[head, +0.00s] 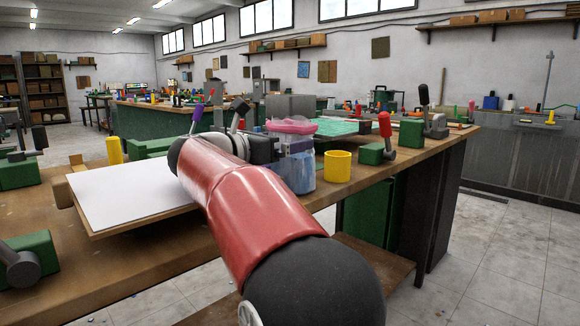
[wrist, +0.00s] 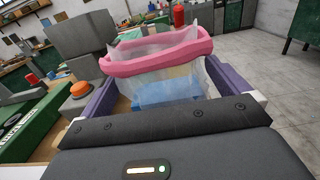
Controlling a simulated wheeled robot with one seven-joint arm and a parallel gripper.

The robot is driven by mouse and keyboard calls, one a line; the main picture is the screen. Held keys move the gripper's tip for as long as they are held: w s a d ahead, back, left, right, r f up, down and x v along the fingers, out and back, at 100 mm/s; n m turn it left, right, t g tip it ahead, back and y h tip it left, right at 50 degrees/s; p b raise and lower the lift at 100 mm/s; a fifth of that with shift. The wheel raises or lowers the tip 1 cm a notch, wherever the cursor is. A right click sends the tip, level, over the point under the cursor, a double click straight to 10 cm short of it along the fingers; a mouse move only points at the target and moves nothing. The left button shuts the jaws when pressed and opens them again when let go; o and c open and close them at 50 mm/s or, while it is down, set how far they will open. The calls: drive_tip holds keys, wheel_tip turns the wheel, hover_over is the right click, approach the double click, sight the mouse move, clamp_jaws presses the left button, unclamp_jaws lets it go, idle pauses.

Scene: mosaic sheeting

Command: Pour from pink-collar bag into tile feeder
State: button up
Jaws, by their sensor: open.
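The pink-collar bag stands upright on the bench beyond my arm. Its pink collar (head: 292,126) tops a clear body (head: 303,172) with blue contents. My gripper (head: 282,147) is at the bag's upper part, just below the collar. In the wrist view my gripper (wrist: 163,88) is open, with one purple finger on each side of the bag (wrist: 166,88). The bag lies between the fingers; I cannot tell whether they touch it. A grey block-shaped machine (head: 290,106) stands behind the bag. I cannot tell for sure whether it is the tile feeder.
A yellow cup (head: 338,166) stands right of the bag. A white sheet on a board (head: 130,195) lies left of my arm. Green clamps with red (head: 385,125) and black (head: 424,95) handles stand along the bench. An orange button (wrist: 81,89) shows left of the fingers.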

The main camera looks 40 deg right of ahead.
drive_tip(key=shift+w+d, duration=0.1)
drive_tip(key=shift+d, duration=1.4)
drive_tip(key=c, duration=1.1)
drive_tip(key=shift+r, duration=0.1)
drive_tip(key=shift+c, duration=1.1)
drive_tip(key=shift+r, duration=0.1)
